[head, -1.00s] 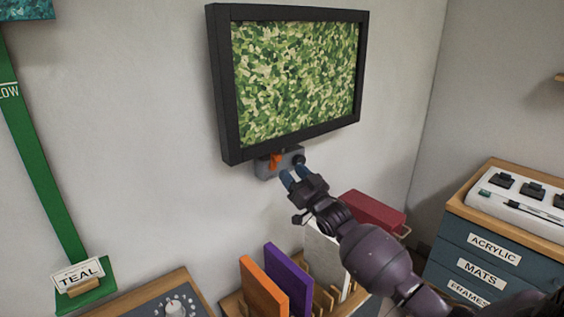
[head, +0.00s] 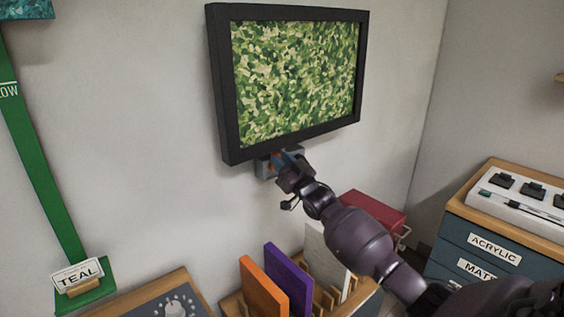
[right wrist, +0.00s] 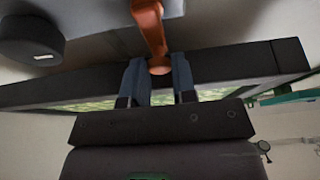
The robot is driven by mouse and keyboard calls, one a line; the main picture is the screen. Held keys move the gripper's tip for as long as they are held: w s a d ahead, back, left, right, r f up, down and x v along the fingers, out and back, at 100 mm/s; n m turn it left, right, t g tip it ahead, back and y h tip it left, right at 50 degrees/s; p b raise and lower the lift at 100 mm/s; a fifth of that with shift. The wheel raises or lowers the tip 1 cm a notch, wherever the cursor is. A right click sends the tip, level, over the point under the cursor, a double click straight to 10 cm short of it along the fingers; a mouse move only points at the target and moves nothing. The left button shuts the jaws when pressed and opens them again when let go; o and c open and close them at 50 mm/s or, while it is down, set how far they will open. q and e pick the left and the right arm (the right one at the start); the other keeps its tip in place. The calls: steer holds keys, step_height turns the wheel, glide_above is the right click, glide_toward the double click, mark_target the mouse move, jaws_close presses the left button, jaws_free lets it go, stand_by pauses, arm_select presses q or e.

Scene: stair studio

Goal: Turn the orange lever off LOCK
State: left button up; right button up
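The orange lever (head: 272,161) is on a small grey box (head: 263,171) under the lower frame of the wall screen. In the head view my right gripper (head: 284,160) covers most of it. In the right wrist view the lever (right wrist: 151,28) comes down from the top, and its rounded end lies between the two blue fingertips of my right gripper (right wrist: 160,72). The fingers stand apart, one on each side of that end, with very little gap. Contact cannot be told. No LOCK marking can be read. My left gripper is not in view.
The black-framed screen (head: 228,100) hangs just above the box. A dark round knob (right wrist: 30,40) is beside the lever. Below stand an orange panel (head: 262,290), a purple panel (head: 288,280) and a red box (head: 374,212).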

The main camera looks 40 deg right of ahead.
steer(key=c, duration=0.3)
steer(key=m+h+p, duration=0.1)
steer(key=m, duration=0.1)
steer(key=d+m+h+p, duration=0.1)
steer(key=m, duration=0.1)
steer(key=shift+m+p, duration=0.35)
steer(key=shift+m, duration=0.05)
steer(key=o, duration=0.9)
steer(key=shift+f, duration=0.1)
